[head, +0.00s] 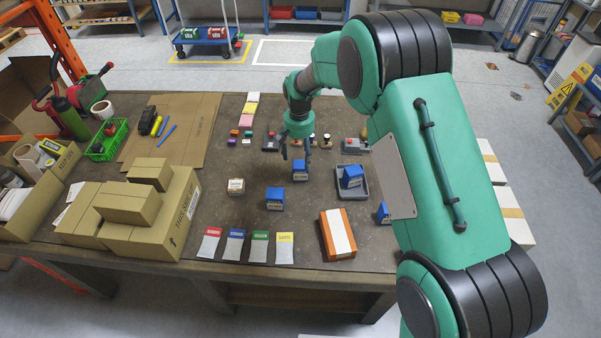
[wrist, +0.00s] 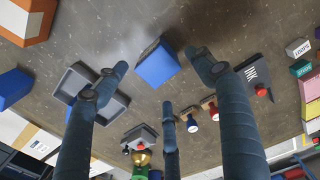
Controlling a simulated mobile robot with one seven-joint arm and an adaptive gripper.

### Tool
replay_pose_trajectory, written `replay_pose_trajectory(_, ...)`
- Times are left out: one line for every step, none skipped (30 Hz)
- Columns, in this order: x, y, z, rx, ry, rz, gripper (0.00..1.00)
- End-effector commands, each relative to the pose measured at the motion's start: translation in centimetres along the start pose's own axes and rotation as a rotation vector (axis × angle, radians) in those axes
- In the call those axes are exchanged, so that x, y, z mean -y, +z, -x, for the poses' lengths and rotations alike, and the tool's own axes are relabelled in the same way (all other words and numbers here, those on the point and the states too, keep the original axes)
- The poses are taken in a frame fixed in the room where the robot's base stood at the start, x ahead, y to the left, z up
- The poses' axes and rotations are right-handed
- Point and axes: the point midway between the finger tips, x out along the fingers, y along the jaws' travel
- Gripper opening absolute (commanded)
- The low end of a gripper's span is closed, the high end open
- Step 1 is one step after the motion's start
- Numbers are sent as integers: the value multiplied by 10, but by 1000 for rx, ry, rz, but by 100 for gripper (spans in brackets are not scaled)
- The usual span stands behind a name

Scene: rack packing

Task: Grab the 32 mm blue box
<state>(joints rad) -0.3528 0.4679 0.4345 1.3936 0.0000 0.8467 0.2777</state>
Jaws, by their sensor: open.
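Several blue boxes stand on the table in the head view: one nearer the front (head: 274,204), one just in front of and below my gripper (head: 298,150), the middle box (head: 300,174), one in a grey tray (head: 351,180), and one partly hidden by my arm (head: 383,215). Their sizes cannot be read. In the wrist view a blue box (wrist: 157,63) lies beyond and between my spread fingertips (wrist: 160,78). My gripper is open and empty, and I see no clear contact. Another blue box (wrist: 11,88) shows at the left edge there.
The grey tray (head: 368,194) stands right of the middle box. An orange and white box (head: 326,237), coloured label cards (head: 234,246) and a small carton (head: 236,187) lie nearer the front. Small items (head: 270,144) stand behind. Brown cartons (head: 160,215) fill the left. Bare table surrounds the middle box.

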Motion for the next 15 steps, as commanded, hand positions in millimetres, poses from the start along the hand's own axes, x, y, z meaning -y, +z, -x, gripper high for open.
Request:
replay_pose_trajectory(0, 0, -8, 1, 0, 0, 69)
replay_pose_trajectory(0, 0, -11, 0, 0, 0, 69)
replay_pose_trajectory(0, 0, -14, 0, 0, 0, 69)
replay_pose_trajectory(0, 0, -16, 0, 0, 0, 69)
replay_pose_trajectory(0, 0, -17, 0, 0, 0, 69)
replay_pose_trajectory(0, 0, -19, -1, 0, 0, 69)
replay_pose_trajectory(0, 0, -19, -1, 0, 0, 69)
replay_pose_trajectory(0, 0, -20, -1, 0, 0, 69)
replay_pose_trajectory(0, 0, -20, -1, 0, 0, 69)
replay_pose_trajectory(0, 0, -20, -1, 0, 0, 69)
replay_pose_trajectory(0, 0, -20, -1, 0, 0, 69)
replay_pose_trajectory(0, 0, -20, -1, 0, 0, 69)
replay_pose_trajectory(0, 0, -20, -1, 0, 0, 69)
replay_pose_trajectory(0, 0, -20, -1, 0, 0, 69)
replay_pose_trajectory(0, 0, -20, -1, 0, 0, 69)
